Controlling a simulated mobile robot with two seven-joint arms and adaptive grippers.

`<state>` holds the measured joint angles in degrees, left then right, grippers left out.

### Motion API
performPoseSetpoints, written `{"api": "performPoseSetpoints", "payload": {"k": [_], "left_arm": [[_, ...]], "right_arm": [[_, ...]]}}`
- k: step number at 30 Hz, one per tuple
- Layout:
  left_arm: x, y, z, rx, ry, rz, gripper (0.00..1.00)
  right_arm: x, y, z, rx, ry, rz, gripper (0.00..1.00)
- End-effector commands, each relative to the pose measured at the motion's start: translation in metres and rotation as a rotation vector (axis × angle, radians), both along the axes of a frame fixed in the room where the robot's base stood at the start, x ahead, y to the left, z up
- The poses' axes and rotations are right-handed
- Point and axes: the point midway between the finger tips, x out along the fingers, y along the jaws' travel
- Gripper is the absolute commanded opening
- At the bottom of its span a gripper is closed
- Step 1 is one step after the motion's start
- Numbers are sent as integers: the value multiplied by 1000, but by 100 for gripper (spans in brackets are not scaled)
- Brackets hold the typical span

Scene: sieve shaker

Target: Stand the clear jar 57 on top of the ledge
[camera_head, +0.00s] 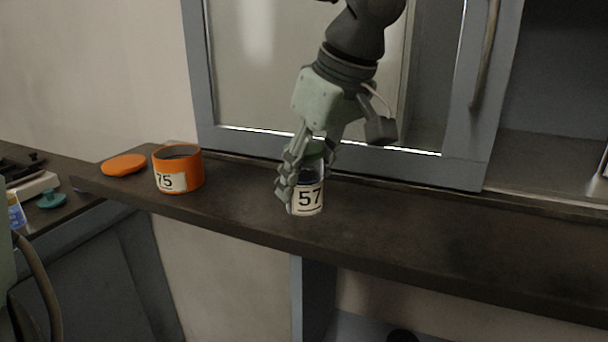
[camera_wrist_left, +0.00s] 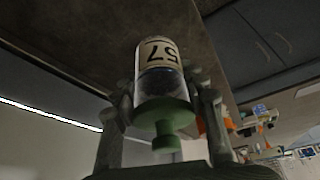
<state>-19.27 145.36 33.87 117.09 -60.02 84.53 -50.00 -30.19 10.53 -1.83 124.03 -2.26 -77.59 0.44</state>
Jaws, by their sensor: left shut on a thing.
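The clear jar 57 (camera_head: 308,196) has a white label with black digits and dark contents. It is upright at the ledge (camera_head: 400,222), near the front edge; I cannot tell for sure whether its base touches the surface. My left gripper (camera_head: 306,178) is shut on the jar from above, with fingers on both sides. In the left wrist view the jar (camera_wrist_left: 158,75) shows its green knobbed lid (camera_wrist_left: 163,112) between the fingers (camera_wrist_left: 165,105). The lid is mostly hidden by the gripper in the head view. My right gripper is not in view.
An orange pot labelled 75 (camera_head: 178,170) and an orange lid (camera_head: 124,165) are on the ledge to the left. A framed glass cabinet door (camera_head: 455,172) rises behind the ledge. The ledge right of the jar is clear. A lower worktop at far left holds a teal item (camera_head: 51,199).

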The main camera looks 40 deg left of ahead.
Motion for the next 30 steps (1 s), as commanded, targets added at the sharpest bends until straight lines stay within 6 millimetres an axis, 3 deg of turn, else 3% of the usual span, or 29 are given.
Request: {"api": "performPoseSetpoints", "payload": {"k": [4, 5, 10, 22, 24, 30], "left_arm": [[0, 0, -3, 1, 0, 0, 9], [0, 0, -3, 0, 0, 0, 43], [0, 0, -2, 1, 1, 0, 63], [0, 0, 3, 0, 0, 0, 63], [0, -4, 12, 3, -2, -1, 63], [-2, -21, 51, 0, -2, -1, 63]], "right_arm": [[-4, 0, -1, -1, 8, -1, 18], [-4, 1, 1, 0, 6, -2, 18], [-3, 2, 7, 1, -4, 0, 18], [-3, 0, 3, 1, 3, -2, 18], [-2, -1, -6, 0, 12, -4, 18], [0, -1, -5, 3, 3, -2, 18]]}}
